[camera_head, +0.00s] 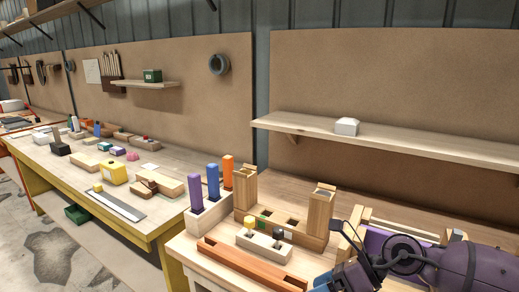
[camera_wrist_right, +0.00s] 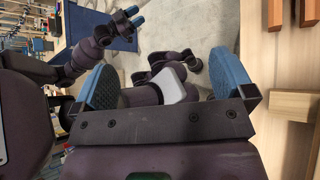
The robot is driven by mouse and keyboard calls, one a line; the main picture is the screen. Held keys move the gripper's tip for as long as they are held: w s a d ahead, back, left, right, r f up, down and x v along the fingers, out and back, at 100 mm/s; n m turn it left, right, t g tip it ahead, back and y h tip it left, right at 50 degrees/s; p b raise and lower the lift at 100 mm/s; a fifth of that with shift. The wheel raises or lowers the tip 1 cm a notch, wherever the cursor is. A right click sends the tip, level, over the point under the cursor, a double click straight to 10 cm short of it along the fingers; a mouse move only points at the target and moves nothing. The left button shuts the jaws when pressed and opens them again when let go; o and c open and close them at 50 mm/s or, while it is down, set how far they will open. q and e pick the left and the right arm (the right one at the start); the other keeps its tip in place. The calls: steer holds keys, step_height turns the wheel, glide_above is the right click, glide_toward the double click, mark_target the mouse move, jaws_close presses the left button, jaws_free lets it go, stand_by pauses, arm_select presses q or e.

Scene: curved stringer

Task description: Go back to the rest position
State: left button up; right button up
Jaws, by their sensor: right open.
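My right gripper (camera_head: 342,278) is at the bottom of the head view, in front of the near workbench, with my purple arm behind it. In the right wrist view my right gripper (camera_wrist_right: 165,84) has its two blue fingers wide apart, with nothing held between them. My left gripper (camera_wrist_right: 133,16) shows small at the top of the right wrist view, its blue tips close together; whether they touch is unclear. It is not in the head view.
On the near bench are a block (camera_head: 209,214) with purple, blue and orange pegs, a wooden fixture with two uprights (camera_head: 245,188), and an orange-brown slotted bar (camera_head: 247,266). A long bench (camera_head: 150,222) stands left. A shelf (camera_head: 400,141) hangs above, right.

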steer(key=a+r+m+t+y, duration=0.4)
steer(key=r+m+t+y, duration=0.2)
steer(key=m+t, duration=0.6)
steer(key=d+f+m+t+h, duration=0.3)
steer(key=d+m+h, duration=0.35)
steer(key=m, duration=0.45)
steer(key=d+f+m+t+h, duration=0.3)
steer(key=d+m+h, duration=0.2)
steer(key=m+h, duration=0.4)
steer(key=s+d+f+m+g+h, duration=0.4)
steer(key=s+d+f+m+g, duration=0.3)
steer(key=s+f+m, duration=0.25)
steer(key=s+d+f+m+g, duration=0.1)
steer(key=s+f+m+g, duration=0.2)
steer(key=s, duration=0.4)
steer(key=s+f+m+g, duration=0.1)
steer(key=s+f+g, duration=0.2)
steer(key=s+g, duration=0.35)
steer(key=w+f+t+y, duration=0.1)
steer(key=w+f+t, duration=0.4)
steer(key=f+t, duration=0.4)
steer(key=shift+w+f+n+t+y, duration=0.3)
steer(key=shift+f+n+t+y, duration=0.05)
steer(key=shift+f, duration=0.7)
